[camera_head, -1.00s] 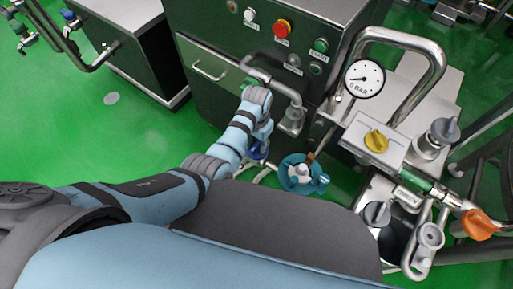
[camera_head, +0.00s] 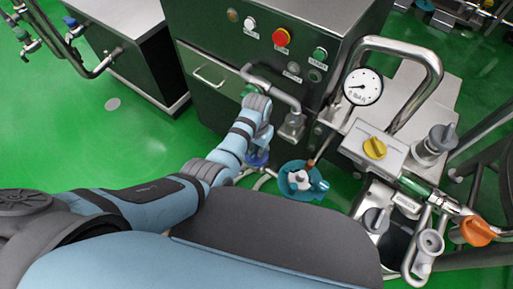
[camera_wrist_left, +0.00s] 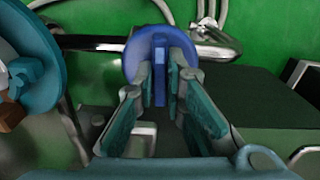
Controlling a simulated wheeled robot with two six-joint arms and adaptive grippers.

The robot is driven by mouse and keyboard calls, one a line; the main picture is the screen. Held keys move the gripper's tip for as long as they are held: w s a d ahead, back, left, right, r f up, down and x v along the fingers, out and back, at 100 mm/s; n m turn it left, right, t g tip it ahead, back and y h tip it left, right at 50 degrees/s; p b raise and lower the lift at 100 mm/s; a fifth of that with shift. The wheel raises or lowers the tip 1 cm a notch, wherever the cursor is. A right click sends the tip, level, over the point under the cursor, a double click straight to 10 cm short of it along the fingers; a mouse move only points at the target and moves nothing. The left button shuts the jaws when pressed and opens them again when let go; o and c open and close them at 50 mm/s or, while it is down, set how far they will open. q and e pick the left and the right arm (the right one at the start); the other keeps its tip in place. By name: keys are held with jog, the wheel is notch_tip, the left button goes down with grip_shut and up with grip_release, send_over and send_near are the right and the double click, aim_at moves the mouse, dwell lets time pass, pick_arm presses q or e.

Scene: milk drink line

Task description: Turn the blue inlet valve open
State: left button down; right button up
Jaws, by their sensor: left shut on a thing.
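The blue inlet valve (camera_wrist_left: 148,55) shows in the left wrist view as a round blue knob with a raised grip bar. My left gripper (camera_wrist_left: 163,85) is shut on that bar, one finger on each side. In the head view only a bit of the blue valve (camera_head: 257,158) shows below my left wrist, and the fingers are hidden behind the arm. My right gripper is not in view.
A teal round fitting (camera_head: 301,181) is close to the right of the valve, also large at the left of the wrist view (camera_wrist_left: 28,60). A pressure gauge (camera_head: 363,85), yellow knob (camera_head: 375,148) and orange handle (camera_head: 478,231) are further right. Open green floor is at left.

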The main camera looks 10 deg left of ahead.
pick_arm(q)
jog(key=n+p, duration=0.1)
jog(key=n, duration=0.2)
jog(key=shift+r+p, duration=0.1)
jog(key=shift+p, duration=0.25)
jog(key=n+p, duration=0.1)
jog(key=n, duration=0.3)
jog(key=shift+n, duration=0.3)
jog(key=n+p, duration=0.1)
jog(key=n, duration=0.8)
jog(key=c, duration=1.7)
grip_release()
jog(key=shift+o, duration=0.2)
